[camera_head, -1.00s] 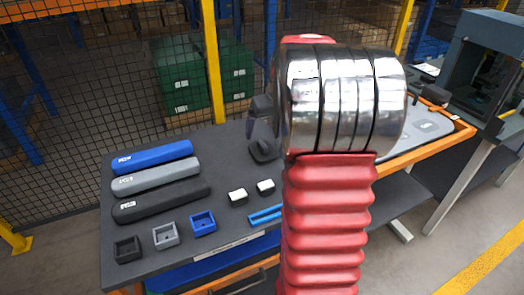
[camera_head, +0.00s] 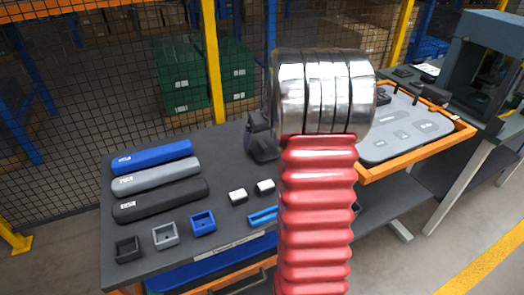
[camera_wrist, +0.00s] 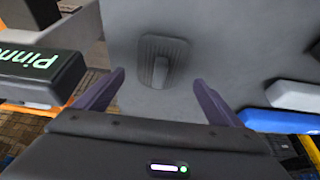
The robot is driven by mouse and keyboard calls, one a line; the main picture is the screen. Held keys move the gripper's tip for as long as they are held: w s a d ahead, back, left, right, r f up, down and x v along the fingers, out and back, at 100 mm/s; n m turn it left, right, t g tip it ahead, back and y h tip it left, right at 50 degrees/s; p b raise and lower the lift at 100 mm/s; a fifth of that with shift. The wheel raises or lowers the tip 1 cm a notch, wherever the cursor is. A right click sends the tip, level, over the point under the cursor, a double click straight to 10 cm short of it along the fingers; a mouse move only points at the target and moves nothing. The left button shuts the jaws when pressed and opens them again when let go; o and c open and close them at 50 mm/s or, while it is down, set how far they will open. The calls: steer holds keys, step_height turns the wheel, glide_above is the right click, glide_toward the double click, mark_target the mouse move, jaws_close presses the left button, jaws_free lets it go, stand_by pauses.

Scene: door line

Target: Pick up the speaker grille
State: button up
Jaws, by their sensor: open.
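The speaker grille (camera_wrist: 163,62) is a dark grey ribbed piece with a raised grey tab in its middle. In the wrist view it lies on the grey table top, ahead of and between my two purple fingers. My gripper (camera_wrist: 157,95) is open and empty, with a wide gap between its fingers. In the head view the grille (camera_head: 265,152) shows only in part. My gripper (camera_head: 257,125) is over it there, largely hidden behind my own arm. I cannot tell how much height is left between fingers and grille.
Blue (camera_head: 152,157), grey (camera_head: 156,175) and black (camera_head: 160,200) long trim pieces lie at the left. Small trays (camera_head: 165,235) and white blocks (camera_head: 265,186) lie in front. An orange-edged fixture (camera_head: 420,160) holds a grey panel at the right. A mesh fence stands behind.

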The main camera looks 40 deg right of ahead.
mark_target(262, 144)
steer(key=shift+x, duration=1.7)
steer(key=shift+c, duration=0.6)
steer(key=c, duration=1.1)
steer(key=shift+o, duration=0.2)
steer(key=shift+r, duration=0.1)
step_height(262, 144, up, 10)
steer(key=shift+f, duration=0.1)
